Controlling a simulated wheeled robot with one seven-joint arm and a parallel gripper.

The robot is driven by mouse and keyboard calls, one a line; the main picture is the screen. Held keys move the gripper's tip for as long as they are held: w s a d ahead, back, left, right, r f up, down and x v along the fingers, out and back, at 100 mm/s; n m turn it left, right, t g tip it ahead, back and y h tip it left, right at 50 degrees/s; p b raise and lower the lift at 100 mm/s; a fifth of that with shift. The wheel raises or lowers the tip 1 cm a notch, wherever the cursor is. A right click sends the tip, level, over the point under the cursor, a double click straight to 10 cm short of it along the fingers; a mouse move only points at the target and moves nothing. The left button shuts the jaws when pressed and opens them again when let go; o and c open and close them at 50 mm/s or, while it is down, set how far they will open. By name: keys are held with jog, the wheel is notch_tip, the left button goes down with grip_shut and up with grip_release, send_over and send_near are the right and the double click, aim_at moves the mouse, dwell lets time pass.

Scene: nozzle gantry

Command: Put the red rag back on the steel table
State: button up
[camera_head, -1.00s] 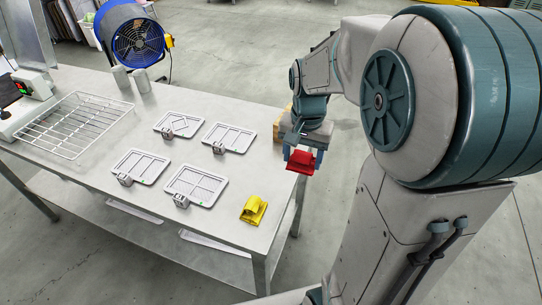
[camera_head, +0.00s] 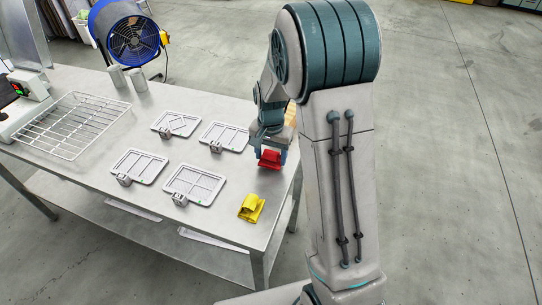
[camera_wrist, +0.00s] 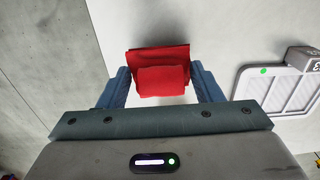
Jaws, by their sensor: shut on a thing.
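The red rag (camera_head: 270,159) is held in my gripper (camera_head: 269,152) above the right part of the steel table (camera_head: 225,228), near its right edge. In the wrist view the red rag (camera_wrist: 160,70) sits between the two blue fingers of my gripper (camera_wrist: 163,84), folded, with a flap toward the camera. Pale tabletop shows beneath it, with the table's edge and the floor to the left. How high the rag is above the top I cannot tell exactly.
A yellow rag (camera_head: 251,208) lies on the table near the front right. Several white trays with small grey blocks, such as one tray (camera_head: 194,184), lie left of my gripper. A wire rack (camera_head: 75,124) is at the left. A blue fan (camera_head: 133,40) stands behind the table.

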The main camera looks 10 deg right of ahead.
jog(key=shift+f, duration=0.7)
jog(key=shift+f, duration=0.1)
jog(key=shift+f, duration=0.15)
jog(key=o, duration=0.9)
jog(key=shift+o, duration=0.2)
